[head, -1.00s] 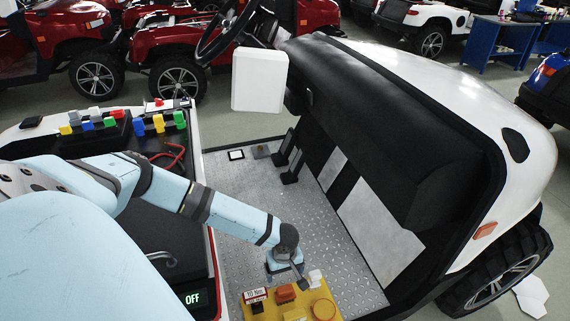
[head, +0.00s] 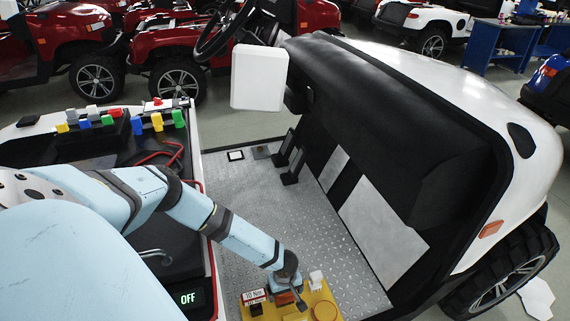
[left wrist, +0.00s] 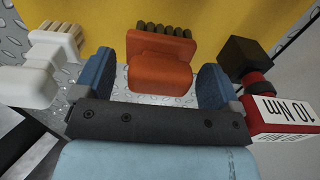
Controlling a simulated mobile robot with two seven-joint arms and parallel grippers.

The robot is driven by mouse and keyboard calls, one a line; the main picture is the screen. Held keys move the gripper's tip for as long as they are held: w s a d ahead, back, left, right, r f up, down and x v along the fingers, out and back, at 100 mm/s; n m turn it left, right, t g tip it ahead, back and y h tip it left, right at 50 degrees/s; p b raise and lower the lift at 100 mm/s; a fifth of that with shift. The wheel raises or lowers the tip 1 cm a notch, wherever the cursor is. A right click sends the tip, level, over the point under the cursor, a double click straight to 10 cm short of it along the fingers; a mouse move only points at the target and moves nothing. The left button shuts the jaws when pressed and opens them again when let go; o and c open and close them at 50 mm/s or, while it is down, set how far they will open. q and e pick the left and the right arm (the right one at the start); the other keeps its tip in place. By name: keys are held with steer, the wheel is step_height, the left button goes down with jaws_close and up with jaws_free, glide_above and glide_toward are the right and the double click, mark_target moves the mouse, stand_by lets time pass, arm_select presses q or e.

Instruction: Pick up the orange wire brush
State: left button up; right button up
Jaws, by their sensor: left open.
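The orange wire brush (left wrist: 160,72), with dark bristles, is in the left wrist view, between the two blue fingers of my left gripper (left wrist: 156,80). The gripper is open, with a gap between the brush and each finger. In the head view my left gripper (head: 287,291) is over the yellow surface (head: 260,313) and mostly hides the brush. A white brush (left wrist: 45,68) lies left of the gripper in the wrist view. A red tool labelled 10 Nm (left wrist: 265,106) lies to the right, near the right finger. My right gripper is not in view.
A round orange object (head: 324,311) and a white piece (head: 316,279) are close to the gripper.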

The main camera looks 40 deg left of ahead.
arm_select(q)
steer(key=shift+c, duration=0.2)
steer(key=c, duration=1)
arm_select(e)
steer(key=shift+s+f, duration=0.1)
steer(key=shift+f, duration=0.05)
arm_select(q)
steer(key=shift+r, duration=0.5)
step_height(320, 180, up, 19)
steer(key=p, duration=0.4)
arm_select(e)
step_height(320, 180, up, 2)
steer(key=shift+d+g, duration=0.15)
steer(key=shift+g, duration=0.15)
